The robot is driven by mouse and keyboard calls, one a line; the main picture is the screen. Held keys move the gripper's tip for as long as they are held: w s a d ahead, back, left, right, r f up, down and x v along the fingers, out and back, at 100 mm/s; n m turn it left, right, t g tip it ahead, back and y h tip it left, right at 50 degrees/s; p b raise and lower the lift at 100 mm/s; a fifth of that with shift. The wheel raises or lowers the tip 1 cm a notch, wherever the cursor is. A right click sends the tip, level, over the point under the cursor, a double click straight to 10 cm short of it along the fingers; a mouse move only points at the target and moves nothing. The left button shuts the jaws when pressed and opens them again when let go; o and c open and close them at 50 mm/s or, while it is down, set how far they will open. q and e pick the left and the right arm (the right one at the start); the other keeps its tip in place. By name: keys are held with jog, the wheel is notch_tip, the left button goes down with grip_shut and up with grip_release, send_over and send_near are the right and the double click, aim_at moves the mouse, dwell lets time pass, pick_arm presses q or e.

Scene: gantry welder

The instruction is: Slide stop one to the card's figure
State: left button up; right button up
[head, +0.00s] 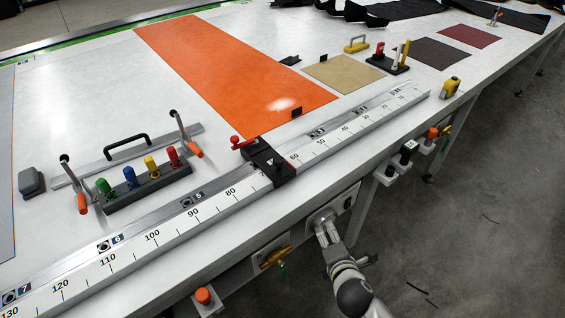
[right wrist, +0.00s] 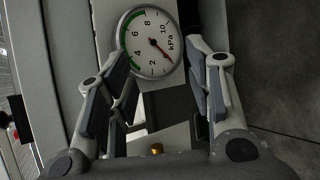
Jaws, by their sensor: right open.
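A black stop block (head: 268,158) with a pale mark and a red lever (head: 241,143) sits on the long white scale rail (head: 165,234). It covers the scale between the printed 80 and 60. Whether it is stop one cannot be read. No card with a readable figure is clear. My right gripper (head: 324,228) is off the table's front edge, below and right of the stop and apart from it. In the right wrist view its fingers (right wrist: 158,62) are open and empty, with a round kPa gauge (right wrist: 150,42) behind them. My left gripper is out of view.
A rack with coloured knobs (head: 148,188) and metal clamps (head: 187,136) stand behind the rail at left. An orange sheet (head: 225,60) lies beyond the stop. Buttons (head: 204,297) and a brass valve (head: 273,258) jut from the front edge.

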notch_tip(320, 180, up, 12)
jog(key=w+a+n+t+y, duration=0.1)
jog(key=a+n+t, duration=0.1)
jog(key=n+t, duration=0.15)
jog(key=n+t+y, duration=0.1)
jog(key=n+y, duration=0.4)
jog(key=n, duration=0.9)
send_near(281, 165)
jog(key=shift+x, duration=0.95)
jog(key=x, duration=0.9)
jog(key=shift+w+a, duration=0.15)
jog(key=shift+w, duration=0.1)
grip_shut()
